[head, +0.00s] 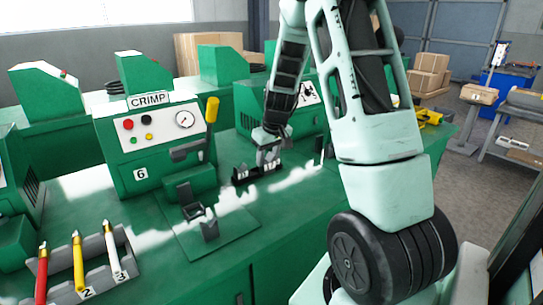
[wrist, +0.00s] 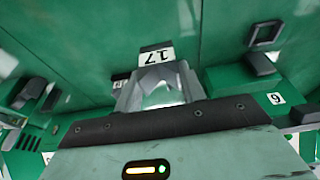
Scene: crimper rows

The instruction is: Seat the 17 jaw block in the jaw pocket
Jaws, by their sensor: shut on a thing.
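The 17 jaw block (wrist: 154,47) is a dark block with a white label reading 17, in the wrist view. My gripper (wrist: 158,80) is shut on it, and its pale fingers hide part of the block. In the head view my gripper (head: 268,154) is just above the black block rack (head: 262,175); I cannot tell whether the held block is clear of it. A dark grey U-shaped bracket (head: 193,211), which looks like the jaw pocket, stands on the green base plate in front of press 6, left of and nearer than my gripper. It looks empty.
The press marked CRIMP (head: 150,130) and 6 stands behind the bracket, with a yellow-tipped lever (head: 212,110) on its right. A grey tool holder (head: 92,268) with coloured-handled tools is at front left.

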